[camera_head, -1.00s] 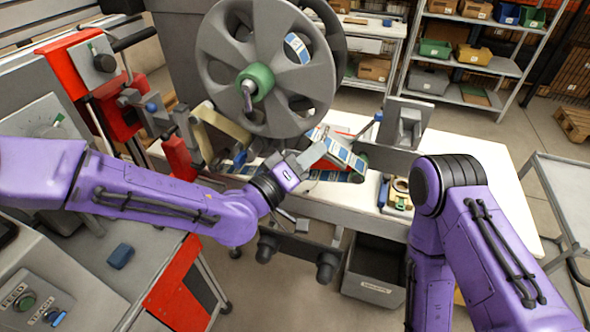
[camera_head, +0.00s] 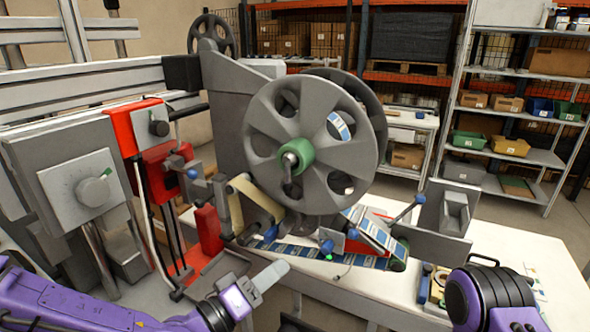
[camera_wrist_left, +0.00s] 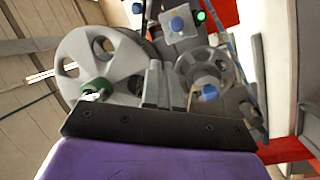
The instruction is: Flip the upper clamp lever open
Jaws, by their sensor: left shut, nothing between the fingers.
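My left gripper (camera_head: 272,276) is low in the head view, shut and empty, in front of the machine's tape path. In the left wrist view its fingers (camera_wrist_left: 162,85) point towards the machine. A large grey reel (camera_head: 263,128) has a green hub with a grey lever (camera_head: 290,170). Lower right, a lever with a blue knob (camera_head: 419,199) stands tilted up beside the printed tape (camera_head: 350,258). Another blue knob (camera_head: 326,247) sits lower, near the tape. I cannot tell which is the upper clamp lever. The gripper appears apart from these levers. My right gripper is out of view.
A grey bracket (camera_head: 452,212) stands on the white table (camera_head: 520,250) at right. Shelves with bins (camera_head: 505,145) are behind. The left wrist view shows a smaller reel (camera_wrist_left: 205,68).

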